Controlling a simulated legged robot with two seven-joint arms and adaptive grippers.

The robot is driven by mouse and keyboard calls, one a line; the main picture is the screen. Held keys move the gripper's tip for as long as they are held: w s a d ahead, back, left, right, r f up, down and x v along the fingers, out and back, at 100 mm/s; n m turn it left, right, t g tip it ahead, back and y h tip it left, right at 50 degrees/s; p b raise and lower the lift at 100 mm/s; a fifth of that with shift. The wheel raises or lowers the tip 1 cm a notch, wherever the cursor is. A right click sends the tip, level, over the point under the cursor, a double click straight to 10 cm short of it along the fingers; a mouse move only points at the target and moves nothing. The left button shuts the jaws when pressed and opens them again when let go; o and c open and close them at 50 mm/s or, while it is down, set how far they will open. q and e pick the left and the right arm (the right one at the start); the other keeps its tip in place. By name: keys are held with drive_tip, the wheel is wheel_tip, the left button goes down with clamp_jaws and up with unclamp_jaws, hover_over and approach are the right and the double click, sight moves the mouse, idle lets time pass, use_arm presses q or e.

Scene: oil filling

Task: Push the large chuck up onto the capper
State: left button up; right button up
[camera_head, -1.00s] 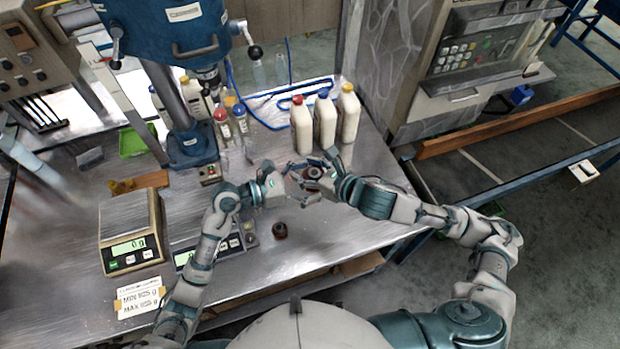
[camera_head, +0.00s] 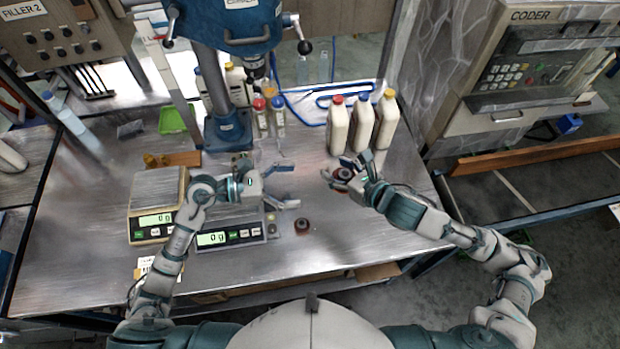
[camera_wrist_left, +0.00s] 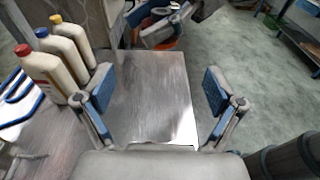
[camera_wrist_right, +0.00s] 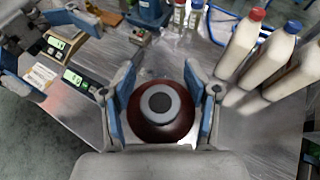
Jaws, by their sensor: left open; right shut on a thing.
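The large chuck (camera_wrist_right: 160,128) is a dark red, round piece with a grey ring around a dark centre. My right gripper (camera_wrist_right: 160,80) is shut on it, a finger on each side. In the head view the chuck (camera_head: 344,174) is partly hidden by the right gripper's fingers, right of the table's middle. My left gripper (camera_head: 288,186) is open and empty, left of the right gripper and apart from it. The capper (camera_head: 238,22) is the blue machine on a column at the back, its spindle (camera_head: 255,68) pointing down. It is cut off at the top.
A small dark round part (camera_head: 302,225) sits on the table near the front. Two scales (camera_head: 155,215) (camera_head: 230,238) are at the left. Three white bottles (camera_head: 361,126) stand behind the right gripper. Small bottles (camera_head: 268,115) stand by the capper column.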

use_arm(q)
drive_tip(key=shift+d, duration=0.1)
drive_tip(key=shift+w+f, duration=0.1)
drive_tip(key=shift+c, duration=1)
drive_tip(key=w+a+f+n+g+h, duration=0.2)
drive_tip(key=w+f+n, duration=0.35)
drive_tip(key=n, duration=1.05)
drive_tip(key=d, duration=1.1)
drive_tip(key=shift+d+f, duration=0.15)
drive_tip(key=shift+d, duration=0.2)
use_arm(e)
drive_tip(key=w+a+f+n+g+y, duration=0.2)
drive_tip(key=a+f+n+g+y, duration=0.1)
drive_tip(key=f+n+g, duration=0.1)
drive_tip(key=shift+w+a+f, duration=0.3)
drive_tip(key=shift+a+f, duration=0.1)
drive_tip(key=shift+f, duration=0.15)
use_arm(q)
drive_tip(key=c, duration=1.4)
use_arm(e)
drive_tip(key=o, duration=1.7)
